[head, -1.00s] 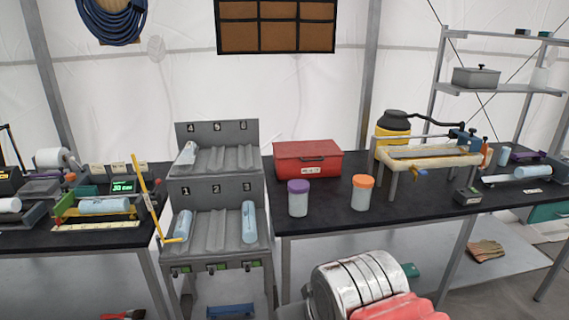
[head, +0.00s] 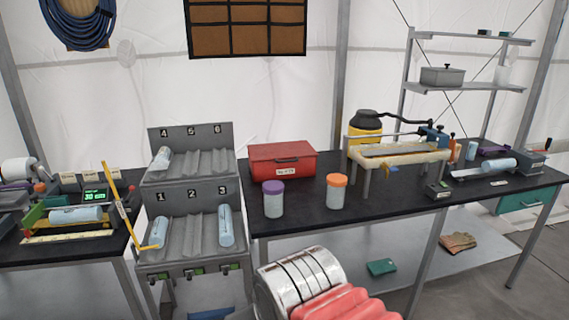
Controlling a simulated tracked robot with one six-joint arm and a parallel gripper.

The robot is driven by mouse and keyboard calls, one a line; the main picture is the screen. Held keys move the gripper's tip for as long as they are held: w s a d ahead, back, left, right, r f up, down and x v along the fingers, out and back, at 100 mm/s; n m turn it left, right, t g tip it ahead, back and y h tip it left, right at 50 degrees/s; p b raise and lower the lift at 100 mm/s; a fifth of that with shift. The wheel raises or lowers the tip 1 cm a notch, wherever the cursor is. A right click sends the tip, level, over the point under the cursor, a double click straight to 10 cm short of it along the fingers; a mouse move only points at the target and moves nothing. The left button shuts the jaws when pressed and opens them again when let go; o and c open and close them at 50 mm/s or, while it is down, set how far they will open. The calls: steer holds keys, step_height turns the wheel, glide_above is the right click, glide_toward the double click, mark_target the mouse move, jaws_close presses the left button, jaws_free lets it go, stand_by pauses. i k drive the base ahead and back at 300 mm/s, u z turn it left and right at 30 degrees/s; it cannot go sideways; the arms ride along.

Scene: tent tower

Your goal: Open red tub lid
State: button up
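The red tub (head: 283,162) is a low rectangular box on the black bench, with a small white label on its front. Its lid (head: 280,150) appears shut, so the inside is hidden. A silver and red part of my own arm rises at the bottom centre, in front of the bench. My gripper's fingers do not show, and nothing is seen touching the tub.
A purple-lidded jar (head: 273,200) and an orange-lidded jar (head: 337,192) stand in front of the tub. A grey numbered rack (head: 190,215) is to its left. A yellow-bodied container (head: 363,142) and wooden-topped stand (head: 398,157) are right. Bare bench lies between jars and stand.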

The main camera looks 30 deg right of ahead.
mark_target(276, 151)
steer(key=z, duration=0.05)
steer(key=i, duration=1)
steer(key=u, duration=0.05)
